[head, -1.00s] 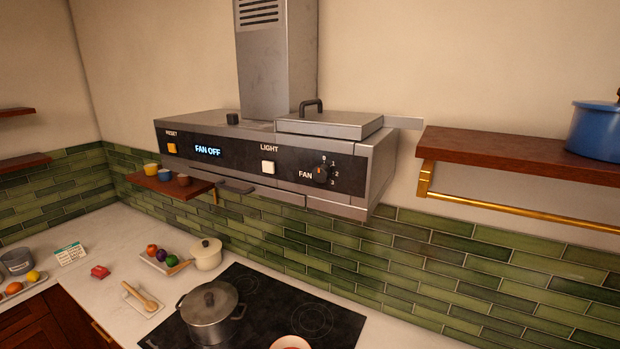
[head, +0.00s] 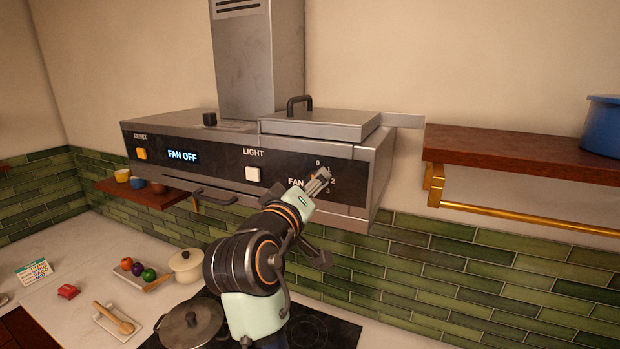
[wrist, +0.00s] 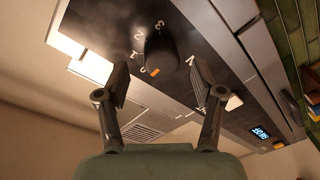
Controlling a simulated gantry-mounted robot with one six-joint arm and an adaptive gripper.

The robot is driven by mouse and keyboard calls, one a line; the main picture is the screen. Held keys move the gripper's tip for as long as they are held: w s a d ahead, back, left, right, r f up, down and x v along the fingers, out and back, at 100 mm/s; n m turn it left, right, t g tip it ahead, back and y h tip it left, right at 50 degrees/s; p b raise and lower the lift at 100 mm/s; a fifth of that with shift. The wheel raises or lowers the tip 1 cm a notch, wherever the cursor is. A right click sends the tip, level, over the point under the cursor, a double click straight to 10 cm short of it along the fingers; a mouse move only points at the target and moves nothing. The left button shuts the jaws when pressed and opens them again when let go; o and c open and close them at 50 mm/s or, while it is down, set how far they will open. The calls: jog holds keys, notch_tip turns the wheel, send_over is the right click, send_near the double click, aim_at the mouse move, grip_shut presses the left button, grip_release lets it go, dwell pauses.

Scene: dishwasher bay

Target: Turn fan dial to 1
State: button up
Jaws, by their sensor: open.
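The black fan dial (wrist: 160,55) sits on the hood's dark front panel, with its orange mark toward the 0. Numbers 0, 1, 2 and 3 ring it in the wrist view. My gripper (wrist: 158,72) is open, one finger on each side of the dial, with gaps visible on both sides; I cannot tell how deep the tips reach. In the head view my gripper (head: 320,180) covers the dial, and only some numbers show around it. The hood display (head: 183,156) reads FAN OFF.
The white light button (head: 252,174) and orange reset button (head: 141,154) are left on the same panel. A wooden shelf with a brass rail (head: 540,217) is at the right. A lidded pot (head: 190,325) stands on the cooktop below my arm.

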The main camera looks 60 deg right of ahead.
jog(key=shift+w+d, duration=0.2)
jog(key=shift+d, duration=0.9)
jog(key=c, duration=1.2)
jog(key=shift+o, duration=0.2)
jog(key=shift+f+m+b, duration=0.1)
jog(key=shift+m+b, duration=0.25)
jog(key=shift+m, duration=0.05)
jog(key=m+b, duration=0.6)
jog(key=m, duration=0.2)
jog(key=shift+h, duration=0.4)
jog(key=shift+m, duration=0.3)
jog(key=o, duration=1.2)
jog(key=shift+c, duration=0.2)
